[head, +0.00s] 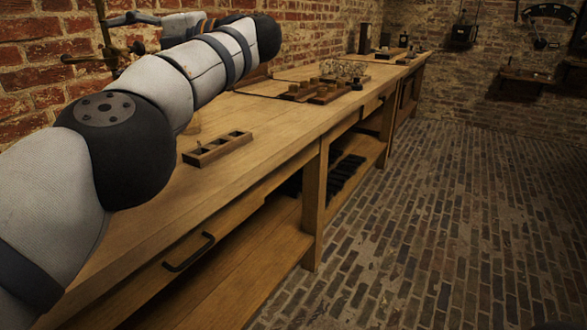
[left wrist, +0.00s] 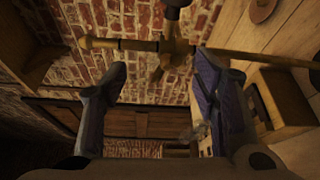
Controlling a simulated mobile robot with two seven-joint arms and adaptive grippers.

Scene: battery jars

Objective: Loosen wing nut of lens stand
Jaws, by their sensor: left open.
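The brass lens stand (head: 107,45) stands at the back left of the bench against the brick wall, partly hidden behind my left arm. In the left wrist view its brass rod (left wrist: 120,44) runs across the picture and meets a clamp joint (left wrist: 173,48). A small brass piece at the joint may be the wing nut, but I cannot tell for sure. My left gripper (left wrist: 162,68) is open, its two fingers apart, with the joint showing between and beyond the fingertips. I cannot tell whether a finger touches the rod. My right gripper is not in view.
The long wooden bench (head: 240,165) runs away along the brick wall. A slotted wooden block (head: 217,150) stands on it in front of my arm. Wooden trays (head: 325,95) and glass jars (head: 345,68) stand farther back. The brick floor on the right is clear.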

